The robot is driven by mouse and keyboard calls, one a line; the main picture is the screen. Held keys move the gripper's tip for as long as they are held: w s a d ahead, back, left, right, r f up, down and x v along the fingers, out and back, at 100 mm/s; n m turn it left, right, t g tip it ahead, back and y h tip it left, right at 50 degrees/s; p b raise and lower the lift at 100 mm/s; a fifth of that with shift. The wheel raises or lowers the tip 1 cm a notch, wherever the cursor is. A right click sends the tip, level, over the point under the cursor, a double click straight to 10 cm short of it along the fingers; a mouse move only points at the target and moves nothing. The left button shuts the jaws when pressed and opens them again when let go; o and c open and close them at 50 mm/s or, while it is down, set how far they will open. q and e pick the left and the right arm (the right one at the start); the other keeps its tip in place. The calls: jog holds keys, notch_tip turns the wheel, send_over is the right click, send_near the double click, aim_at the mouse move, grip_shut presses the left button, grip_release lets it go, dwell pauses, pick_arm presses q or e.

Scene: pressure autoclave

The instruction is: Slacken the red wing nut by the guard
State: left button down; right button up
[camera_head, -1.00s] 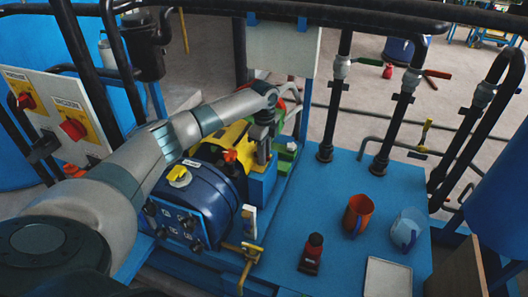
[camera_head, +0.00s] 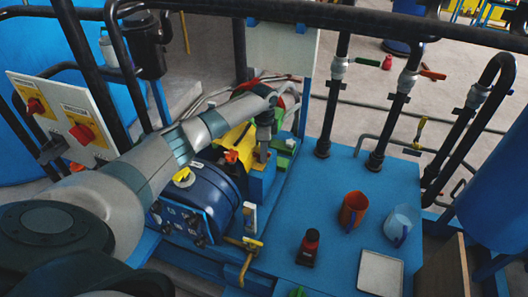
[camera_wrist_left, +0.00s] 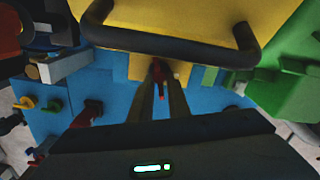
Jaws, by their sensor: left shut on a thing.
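The yellow guard (camera_head: 236,136) sits behind the blue motor-like drum (camera_head: 205,198), partly covered by my left arm. In the left wrist view, the guard (camera_wrist_left: 185,15) fills the top and carries a dark bar handle. My left gripper (camera_head: 263,156) points down beside the guard in the head view. In the left wrist view its fingers (camera_wrist_left: 161,85) are closed around the red wing nut (camera_wrist_left: 158,71), of which only a small red part shows between the tips. The nut is hidden in the head view. My right gripper is out of view.
An orange mug (camera_head: 353,209), a pale blue mug (camera_head: 397,228), a dark bottle with a red label (camera_head: 308,248) and a white tray (camera_head: 381,272) stand on the blue deck. Black pipes with valves (camera_head: 404,82) rise behind. A yellow-handled valve (camera_head: 250,243) is in front.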

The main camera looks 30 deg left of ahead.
pick_arm(q)
jog(key=c, duration=1.7)
grip_release()
